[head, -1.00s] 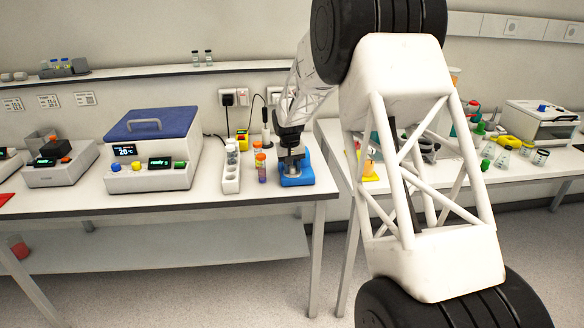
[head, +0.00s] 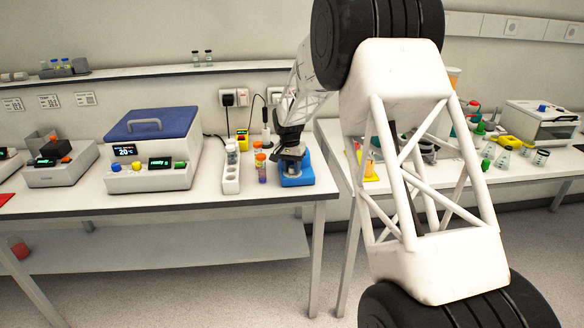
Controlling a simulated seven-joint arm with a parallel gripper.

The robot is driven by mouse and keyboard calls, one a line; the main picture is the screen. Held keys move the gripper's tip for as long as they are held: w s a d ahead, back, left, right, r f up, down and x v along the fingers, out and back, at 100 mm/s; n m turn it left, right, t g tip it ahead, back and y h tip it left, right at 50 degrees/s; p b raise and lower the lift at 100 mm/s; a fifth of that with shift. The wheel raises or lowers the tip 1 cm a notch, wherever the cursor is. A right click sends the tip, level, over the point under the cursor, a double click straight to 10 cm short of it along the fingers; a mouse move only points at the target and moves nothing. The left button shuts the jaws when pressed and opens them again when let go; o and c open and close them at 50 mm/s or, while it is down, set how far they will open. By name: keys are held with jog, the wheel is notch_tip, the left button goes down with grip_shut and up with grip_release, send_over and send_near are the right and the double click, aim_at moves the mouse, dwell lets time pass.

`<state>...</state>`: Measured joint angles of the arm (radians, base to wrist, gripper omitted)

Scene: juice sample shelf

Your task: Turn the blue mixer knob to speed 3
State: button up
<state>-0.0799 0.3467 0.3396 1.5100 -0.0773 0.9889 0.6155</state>
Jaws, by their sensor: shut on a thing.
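The blue mixer (head: 299,178) stands near the right end of the left bench. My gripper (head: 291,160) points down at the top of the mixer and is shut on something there. The mixer knob is hidden behind the fingers, so its setting and any speed marks cannot be read from this view.
A white rack (head: 231,175) and orange-capped tubes (head: 261,166) stand close left of the mixer. A blue-lidded machine (head: 152,145) is further left. A wall shelf (head: 150,72) runs above the bench. Bare bench top lies in front of the rack.

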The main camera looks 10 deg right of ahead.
aim_at(291, 167)
jog(key=o, duration=0.9)
jog(key=shift+w+a+r, duration=0.1)
jog(key=shift+a+r, duration=0.05)
jog(key=shift+r, duration=1.8)
jog(key=shift+w+a+r, duration=0.1)
jog(key=shift+r, duration=1.85)
